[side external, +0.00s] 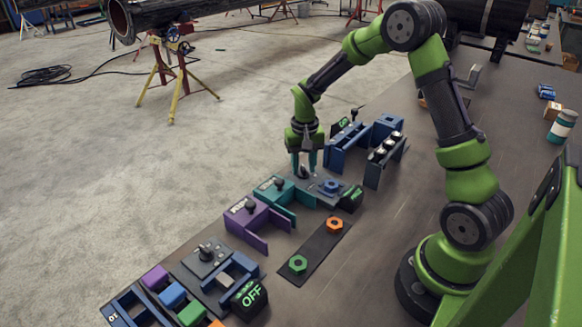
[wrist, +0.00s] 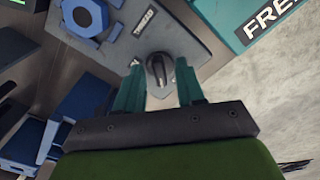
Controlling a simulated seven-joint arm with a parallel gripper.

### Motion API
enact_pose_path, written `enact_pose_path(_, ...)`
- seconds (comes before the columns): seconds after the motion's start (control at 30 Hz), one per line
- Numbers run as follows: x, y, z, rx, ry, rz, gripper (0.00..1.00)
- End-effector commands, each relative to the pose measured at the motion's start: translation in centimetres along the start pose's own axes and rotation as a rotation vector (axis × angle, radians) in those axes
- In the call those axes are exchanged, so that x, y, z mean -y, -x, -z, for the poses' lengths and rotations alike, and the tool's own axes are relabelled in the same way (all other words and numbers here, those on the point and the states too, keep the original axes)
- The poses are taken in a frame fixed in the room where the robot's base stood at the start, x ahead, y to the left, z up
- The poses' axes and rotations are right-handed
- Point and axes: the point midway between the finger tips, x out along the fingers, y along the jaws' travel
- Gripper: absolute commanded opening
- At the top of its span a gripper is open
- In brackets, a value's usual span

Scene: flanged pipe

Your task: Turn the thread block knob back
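The thread block is a grey plate (side external: 324,193) with a blue hexagonal nut (side external: 331,186) on it. In the wrist view the plate (wrist: 195,38) carries a small label that seems to read THREAD. Its dark knob (wrist: 158,74) shows a pale pointer line running roughly up and down in the picture. My gripper (side external: 304,165) points down over the knob's end of the plate. In the wrist view its teal fingers (wrist: 158,66) stand apart on either side of the knob. I see no clear contact. In the side view the fingers partly hide the knob.
A teal block (wrist: 262,18) marked FREE sits close beside the plate. A black-and-green display (side external: 351,197) stands at its other side. Blue holders (side external: 346,143) stand behind. A purple block (side external: 246,216) and a dark strip with an orange nut (side external: 335,225) lie nearer the front.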

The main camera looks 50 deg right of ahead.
Motion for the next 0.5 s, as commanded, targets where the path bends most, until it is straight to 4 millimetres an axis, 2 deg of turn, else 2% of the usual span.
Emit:
enact_pose_path(0.07, -0.01, 0.01, 0.00, 0.000, 0.000, 0.000, 0.38)
enact_pose_path(0.33, -0.01, 0.05, 0.01, 0.000, 0.000, 0.000, 0.00)
enact_pose_path(0.5, -0.01, 0.06, 0.01, 0.000, 0.001, 0.000, 0.00)
